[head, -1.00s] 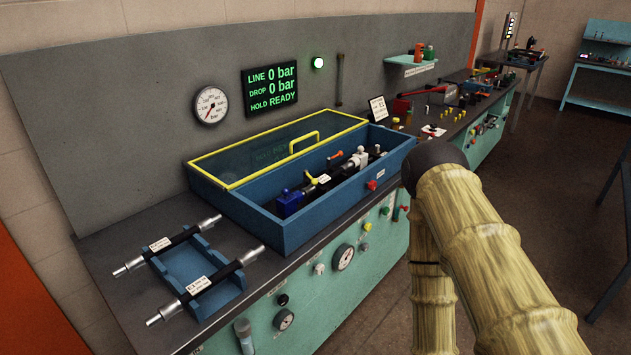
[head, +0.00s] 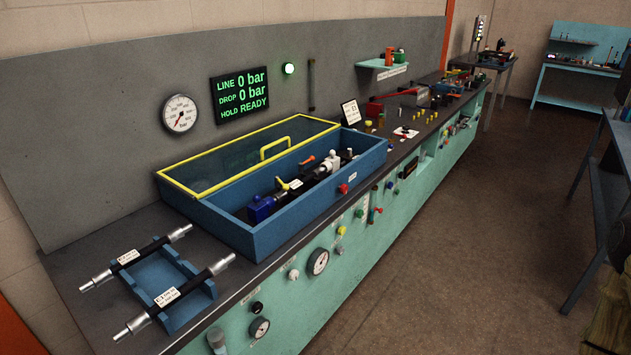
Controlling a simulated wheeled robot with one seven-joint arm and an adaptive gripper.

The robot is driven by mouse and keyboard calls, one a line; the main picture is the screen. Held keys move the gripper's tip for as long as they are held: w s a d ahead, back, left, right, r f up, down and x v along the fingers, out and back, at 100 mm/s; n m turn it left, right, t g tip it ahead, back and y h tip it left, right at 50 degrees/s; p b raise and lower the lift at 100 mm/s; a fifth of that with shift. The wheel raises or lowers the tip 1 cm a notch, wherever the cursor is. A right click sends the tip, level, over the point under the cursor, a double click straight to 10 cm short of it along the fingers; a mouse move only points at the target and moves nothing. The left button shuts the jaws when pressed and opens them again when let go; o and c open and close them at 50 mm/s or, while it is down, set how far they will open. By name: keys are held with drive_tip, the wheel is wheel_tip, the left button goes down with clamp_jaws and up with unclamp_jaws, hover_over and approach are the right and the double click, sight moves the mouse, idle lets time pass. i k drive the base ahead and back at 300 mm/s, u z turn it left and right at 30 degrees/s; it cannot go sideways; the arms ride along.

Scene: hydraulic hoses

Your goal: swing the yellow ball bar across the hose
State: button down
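A small yellow bar (head: 289,184) sits on the hose fittings inside the blue test box (head: 262,241), next to a white tag. Its exact angle to the hose is hard to tell at this size. The dark hose assembly (head: 311,182) runs lengthwise in the box, between a blue block (head: 261,208) at the near left and pale metal fittings (head: 329,162) at the far right. The box's yellow-framed clear lid (head: 222,160) is swung open to the back. My gripper is not in view.
A blue rack (head: 172,287) with two tagged hoses stands on the bench at the near left. A display (head: 240,94) reads line 0 bar, drop 0 bar, hold ready, beside a green lamp (head: 288,69) and a gauge (head: 180,113). The floor (head: 440,240) at right is open.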

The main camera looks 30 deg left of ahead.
sight(277, 180)
drive_tip(key=i, duration=1.1)
drive_tip(key=u, duration=2.05)
